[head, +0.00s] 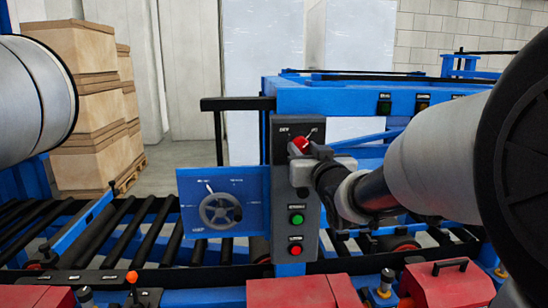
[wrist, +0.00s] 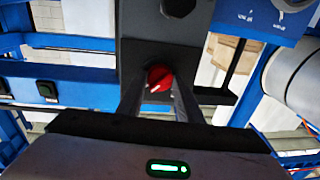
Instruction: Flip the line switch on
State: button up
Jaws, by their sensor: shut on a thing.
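The grey control panel (head: 283,133) stands upright in the middle of the head view. A red rotary switch (head: 299,142) sits near its top, with small labels on either side that I cannot read surely. My gripper (head: 307,157) reaches in from the right and is shut on the switch. In the wrist view the red switch knob (wrist: 159,78) sits between my two fingers (wrist: 158,97). A pale mark shows on the knob's lower left in that view. The fingers partly hide the switch in the head view.
A green button (head: 296,219) and a red button (head: 295,250) are lower on the panel. A blue plate with a handwheel (head: 220,209) stands left of it. Black rollers (head: 130,235) and red boxes (head: 290,292) lie in front. Stacked cartons (head: 85,110) stand behind left.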

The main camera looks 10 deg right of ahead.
jog(key=o, duration=1)
jog(key=shift+o, duration=0.2)
jog(key=shift+s, duration=0.1)
jog(key=s+d+b, duration=0.1)
jog(key=s+b, duration=0.3)
jog(key=s, duration=1.3)
jog(key=shift+d+f, duration=0.2)
jog(key=shift+d, duration=0.05)
